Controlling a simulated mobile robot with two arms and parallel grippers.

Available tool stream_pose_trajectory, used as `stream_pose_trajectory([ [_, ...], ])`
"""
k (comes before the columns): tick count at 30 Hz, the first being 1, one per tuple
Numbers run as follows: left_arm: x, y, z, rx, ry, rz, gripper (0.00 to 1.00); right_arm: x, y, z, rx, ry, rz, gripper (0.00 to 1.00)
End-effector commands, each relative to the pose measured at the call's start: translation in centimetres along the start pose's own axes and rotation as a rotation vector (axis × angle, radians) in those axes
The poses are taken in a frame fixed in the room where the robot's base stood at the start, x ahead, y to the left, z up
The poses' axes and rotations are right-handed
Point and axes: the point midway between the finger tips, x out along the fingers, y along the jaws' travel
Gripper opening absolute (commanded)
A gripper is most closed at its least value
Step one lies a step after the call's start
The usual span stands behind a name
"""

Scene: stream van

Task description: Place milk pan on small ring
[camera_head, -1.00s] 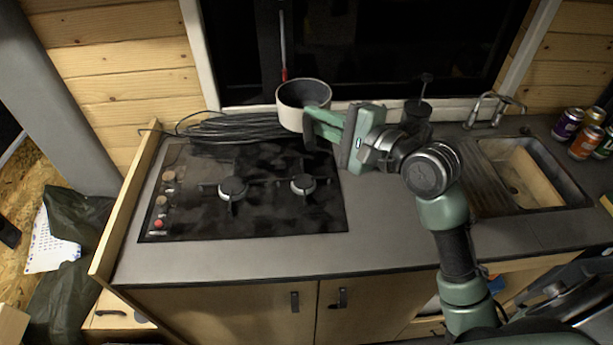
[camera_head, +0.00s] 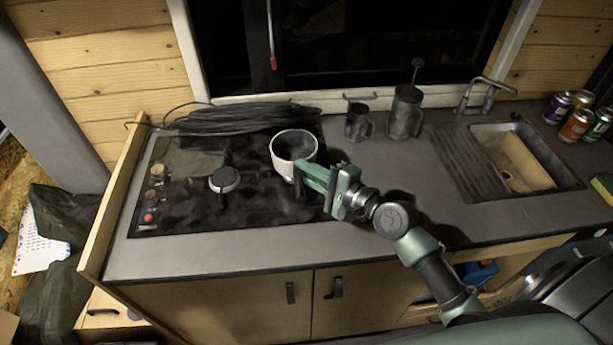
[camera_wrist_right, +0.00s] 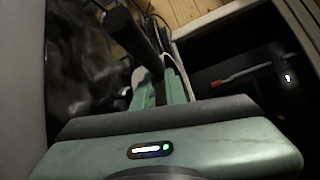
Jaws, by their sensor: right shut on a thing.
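The milk pan (camera_head: 293,148), cream outside with a dark inside, is upright over the right part of the black hob (camera_head: 180,219). My right gripper (camera_head: 304,177) is shut on its handle, at the pan's near right side. In the right wrist view the dark handle (camera_wrist_right: 132,35) rises from between the fingers (camera_wrist_right: 162,88). The left ring (camera_head: 224,180) is bare. The right ring is hidden behind the pan and gripper. I cannot tell whether the pan touches it. My left gripper is not in view.
Coiled black cable (camera_head: 235,118) lies behind the hob. A small dark mug (camera_head: 358,122) and a taller dark pot (camera_head: 405,113) stand behind my arm. A sink (camera_head: 515,160) and several cans (camera_head: 576,124) are at the right. The front counter strip is clear.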

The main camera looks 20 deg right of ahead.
Motion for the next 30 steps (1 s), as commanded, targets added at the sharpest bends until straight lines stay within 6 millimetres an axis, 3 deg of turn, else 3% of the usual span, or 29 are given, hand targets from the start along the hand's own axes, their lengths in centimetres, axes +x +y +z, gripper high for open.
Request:
stream_pose_trajectory([
  [4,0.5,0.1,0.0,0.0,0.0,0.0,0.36,0.2,1.3,-0.5,-0.003,0.002,-0.002,0.0],
  [15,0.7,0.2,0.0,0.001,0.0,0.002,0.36,0.3,1.6,-0.6,-0.002,0.001,-0.003,0.0],
  [16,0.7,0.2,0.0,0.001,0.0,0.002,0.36,0.3,1.8,-0.7,-0.001,0.002,0.0,0.15],
  [18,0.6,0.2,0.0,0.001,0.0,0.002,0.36,0.3,1.7,-0.6,-0.001,0.002,0.0,0.34],
  [30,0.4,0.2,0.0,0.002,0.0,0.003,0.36,0.0,1.4,-0.5,-0.002,0.002,0.001,0.34],
])
